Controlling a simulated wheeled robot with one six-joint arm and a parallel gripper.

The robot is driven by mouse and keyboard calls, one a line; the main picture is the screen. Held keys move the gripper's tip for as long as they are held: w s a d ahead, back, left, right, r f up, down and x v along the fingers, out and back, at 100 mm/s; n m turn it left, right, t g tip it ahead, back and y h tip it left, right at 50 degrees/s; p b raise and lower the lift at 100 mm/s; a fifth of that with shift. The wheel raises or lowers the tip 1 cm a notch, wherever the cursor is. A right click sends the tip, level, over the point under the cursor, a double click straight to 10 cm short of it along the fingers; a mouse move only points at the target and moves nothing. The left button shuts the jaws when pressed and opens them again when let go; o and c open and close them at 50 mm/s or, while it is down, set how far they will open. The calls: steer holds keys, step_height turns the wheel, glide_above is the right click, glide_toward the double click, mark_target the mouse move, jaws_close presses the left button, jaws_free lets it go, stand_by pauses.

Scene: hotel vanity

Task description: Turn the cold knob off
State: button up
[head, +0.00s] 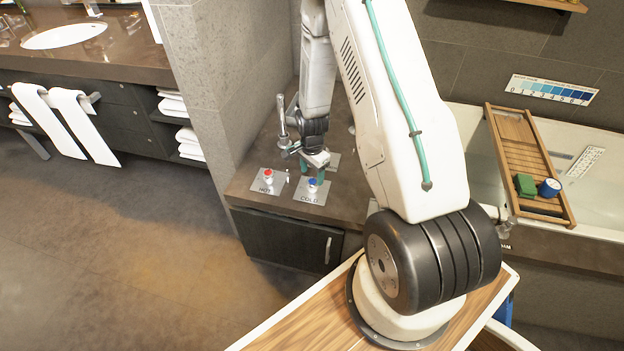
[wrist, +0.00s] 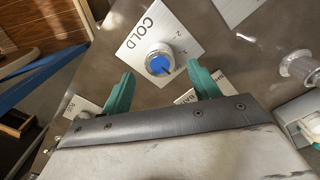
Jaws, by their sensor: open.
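The cold knob (head: 312,182) has a blue top and a light-coloured base on a white plate (head: 307,196) marked COLD, on the brown counter. In the wrist view the cold knob (wrist: 159,61) sits just beyond my gripper, between the lines of its two green fingers. A dark pointer mark shows on its blue top, with small numbers on the plate around it. My gripper (wrist: 162,88) is open and empty, its fingers apart on either side. In the head view my gripper (head: 313,170) is just above and behind the cold knob. Contact cannot be told.
A red-topped hot knob (head: 268,174) stands left of the cold one. A metal faucet (head: 282,118) rises behind it. More labelled plates lie close by, partly hidden by my gripper. A bathtub (head: 460,125) with a wooden tray (head: 512,135) is at right. The floor at left is clear.

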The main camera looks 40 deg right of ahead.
step_height(320, 180, up, 3)
steer(key=shift+r, duration=0.15)
stand_by(0.6)
steer(key=s+a+n+g, duration=0.1)
steer(key=s+n, duration=0.1)
steer(key=s, duration=0.1)
step_height(320, 180, up, 23)
steer(key=n+g, duration=0.2)
steer(key=n, duration=0.8)
glide_above(312, 182)
steer(key=s+a, duration=0.9)
steer(key=s, duration=0.4)
steer(key=s+a+r+n+t, duration=0.2)
steer(key=s+a+r, duration=0.1)
steer(key=s+r, duration=0.4)
steer(key=s+a+r+n+t, duration=0.2)
steer(key=s+a+r+n, duration=0.1)
steer(key=s+r, duration=0.4)
step_height(312, 182, up, 3)
steer(key=shift+a+r, duration=0.2)
steer(key=shift+a, duration=0.5)
